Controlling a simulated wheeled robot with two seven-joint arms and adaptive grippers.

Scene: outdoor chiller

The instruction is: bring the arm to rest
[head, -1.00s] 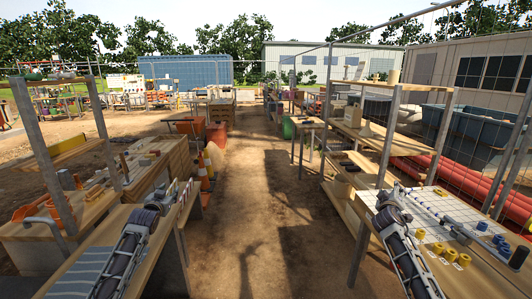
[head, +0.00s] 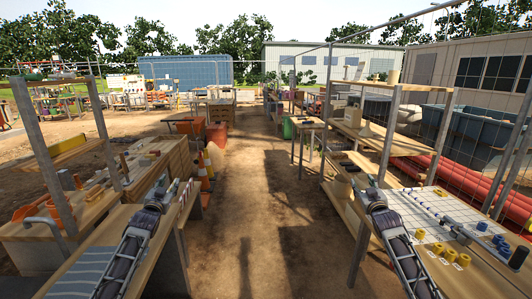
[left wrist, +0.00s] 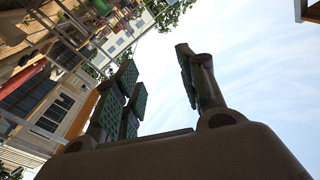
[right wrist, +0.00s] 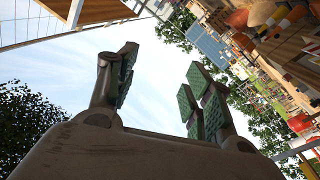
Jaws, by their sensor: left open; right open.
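My left gripper (head: 163,188) is raised over the left bench, at the end of my left arm. In the left wrist view its green-padded fingers (left wrist: 160,95) stand wide apart with only sky between them. My right gripper (head: 371,188) is raised by the left edge of the right table. In the right wrist view its fingers (right wrist: 160,95) are also wide apart and empty. Neither gripper appears to touch anything.
The right table (head: 425,205) carries a white grid sheet, yellow and blue cylindrical pieces and a long grey rod. The left bench (head: 65,270) has a striped cloth. Orange cones (head: 205,170) stand beyond it. The dirt aisle (head: 265,220) between is clear.

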